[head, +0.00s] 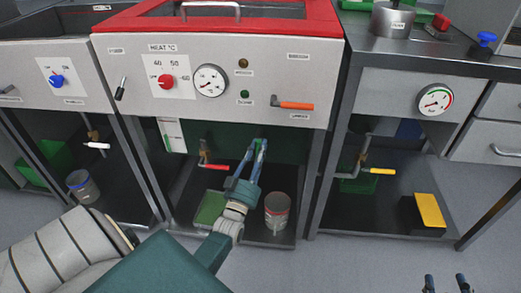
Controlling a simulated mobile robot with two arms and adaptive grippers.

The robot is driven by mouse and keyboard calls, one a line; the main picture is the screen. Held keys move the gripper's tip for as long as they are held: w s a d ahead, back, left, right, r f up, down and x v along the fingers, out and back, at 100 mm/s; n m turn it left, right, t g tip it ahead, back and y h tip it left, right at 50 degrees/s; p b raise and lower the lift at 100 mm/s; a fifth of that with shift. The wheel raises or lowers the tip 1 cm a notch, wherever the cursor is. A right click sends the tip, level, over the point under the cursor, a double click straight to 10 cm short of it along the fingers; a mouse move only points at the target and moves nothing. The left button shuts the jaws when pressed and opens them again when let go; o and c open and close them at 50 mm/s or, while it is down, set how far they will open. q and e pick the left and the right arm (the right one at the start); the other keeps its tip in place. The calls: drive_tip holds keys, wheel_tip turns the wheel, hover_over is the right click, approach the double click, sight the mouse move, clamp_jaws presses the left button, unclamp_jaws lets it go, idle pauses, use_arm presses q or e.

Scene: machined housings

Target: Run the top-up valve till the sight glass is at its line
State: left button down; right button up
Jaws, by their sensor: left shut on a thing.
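The sight glass (172,136) is a pale upright strip with green on it, under the left part of the middle bench's panel. Its level against the line is too small to read. My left gripper (259,146) reaches under this bench and is shut on a small bluish piece, apparently the top-up valve's handle, mostly hidden by the fingers. A valve with a red lever (216,167) is just left of the gripper, apart from it. My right gripper (445,283) shows only its two fingertips at the bottom right edge, apart and empty.
An orange handle (296,105), a red knob (167,82) and a dial (210,80) are on the panel above. A grey can (277,211) and a green tray (210,208) stand on the lower shelf near my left gripper. A yellow-topped block (430,210) lies at right.

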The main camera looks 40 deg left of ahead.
use_arm(q)
drive_tip(key=shift+f, duration=0.1)
drive_tip(key=c, duration=1.5)
unclamp_jaws()
drive_tip(key=shift+c, duration=0.2)
drive_tip(key=v, duration=1.2)
